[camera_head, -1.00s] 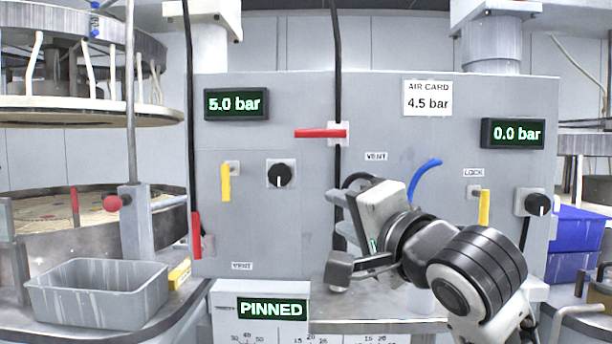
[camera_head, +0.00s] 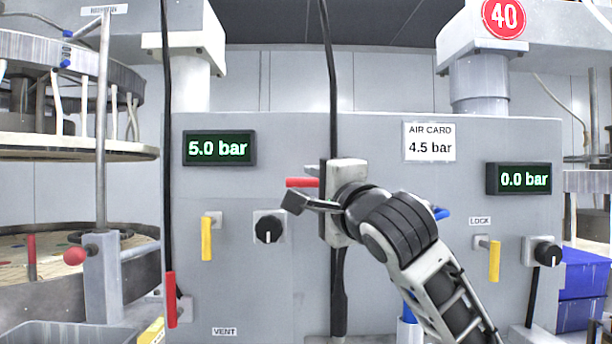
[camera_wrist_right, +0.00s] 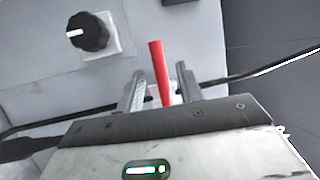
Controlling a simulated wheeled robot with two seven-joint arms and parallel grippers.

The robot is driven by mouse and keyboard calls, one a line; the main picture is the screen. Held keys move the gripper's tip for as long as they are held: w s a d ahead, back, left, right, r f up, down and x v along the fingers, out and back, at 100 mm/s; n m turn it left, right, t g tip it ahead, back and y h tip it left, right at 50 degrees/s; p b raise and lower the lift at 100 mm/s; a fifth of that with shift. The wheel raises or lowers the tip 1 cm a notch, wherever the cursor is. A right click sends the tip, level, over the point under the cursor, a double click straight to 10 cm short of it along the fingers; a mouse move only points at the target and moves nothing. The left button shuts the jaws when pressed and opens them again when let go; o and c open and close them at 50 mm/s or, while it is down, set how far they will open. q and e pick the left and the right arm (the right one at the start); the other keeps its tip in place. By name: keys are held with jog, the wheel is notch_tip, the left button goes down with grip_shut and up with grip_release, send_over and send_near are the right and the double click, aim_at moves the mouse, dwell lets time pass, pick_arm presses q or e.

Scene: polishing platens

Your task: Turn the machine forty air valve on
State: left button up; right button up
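The number 40 sign (camera_head: 503,17) hangs above the right side of the grey panel. A red lever (camera_head: 302,182) sticks out sideways near the panel's middle, its right part hidden behind my right gripper (camera_head: 326,182). In the right wrist view this lever (camera_wrist_right: 158,66) lies between the two fingers of my right gripper (camera_wrist_right: 161,88), with gaps on both sides; the gripper is open. The right display (camera_head: 519,179) reads 0.0 bar and the left display (camera_head: 219,148) 5.0 bar. The air card (camera_head: 429,141) says 4.5 bar. My left gripper is out of view.
Another red lever (camera_head: 171,299) points down at the lower left. Yellow levers (camera_head: 206,239) (camera_head: 494,261) and black knobs (camera_head: 269,229) (camera_head: 547,253) stand out on both sides. A blue handle (camera_head: 441,213) is mostly behind my right arm. A dark hose (camera_head: 332,85) hangs close to my gripper.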

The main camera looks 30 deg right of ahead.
aim_at(309, 185)
jog(key=shift+w+d+r+p, duration=0.1)
jog(key=shift+w+r+p, duration=0.1)
jog(key=shift+w, duration=0.75)
jog(key=shift+w+r+p, duration=0.15)
jog(key=shift+w, duration=0.75)
grip_shut()
